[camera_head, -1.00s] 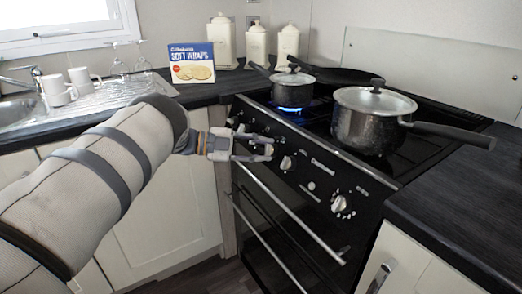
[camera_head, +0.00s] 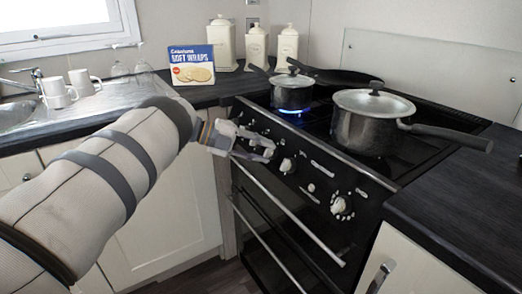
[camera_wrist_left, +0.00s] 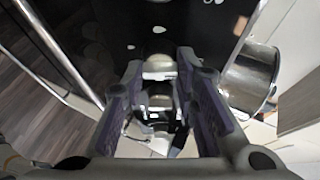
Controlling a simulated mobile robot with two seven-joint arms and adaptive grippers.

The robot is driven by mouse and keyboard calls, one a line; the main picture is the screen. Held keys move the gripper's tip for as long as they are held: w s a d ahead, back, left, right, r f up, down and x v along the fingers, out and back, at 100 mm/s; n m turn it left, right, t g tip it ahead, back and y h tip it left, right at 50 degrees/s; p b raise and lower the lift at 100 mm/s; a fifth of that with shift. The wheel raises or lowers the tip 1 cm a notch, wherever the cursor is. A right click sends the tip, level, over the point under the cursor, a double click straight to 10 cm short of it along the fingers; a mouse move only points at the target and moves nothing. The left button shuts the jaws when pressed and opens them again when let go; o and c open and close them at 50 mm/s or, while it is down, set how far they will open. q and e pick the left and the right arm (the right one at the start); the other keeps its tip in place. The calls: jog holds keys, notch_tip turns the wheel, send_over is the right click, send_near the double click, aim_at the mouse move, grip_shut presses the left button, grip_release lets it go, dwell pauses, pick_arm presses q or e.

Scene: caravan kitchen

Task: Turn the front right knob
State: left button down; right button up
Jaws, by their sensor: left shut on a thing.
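The black stove's front panel carries a row of silver knobs. My left gripper (camera_head: 265,147) is at the panel, shut on one of the knobs (camera_wrist_left: 158,67), which shows between its fingertips in the left wrist view. Another knob (camera_head: 287,165) is just to the right of the gripper, and a further knob (camera_head: 341,207) sits near the panel's right end. The fingers partly hide the held knob in the head view, and I cannot read its markings. My right gripper is in neither view.
A large lidded pot (camera_head: 370,122) stands on the front hob with its handle pointing right. A smaller pot (camera_head: 292,92) stands over a lit blue flame (camera_head: 291,111). A soft wraps box (camera_head: 192,66) and canisters (camera_head: 256,48) stand behind. Oven handles (camera_head: 290,212) run below the panel.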

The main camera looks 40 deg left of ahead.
pick_arm(q)
jog(key=c, duration=1.3)
grip_release()
jog(key=v, duration=1.2)
jog(key=shift+f, duration=0.1)
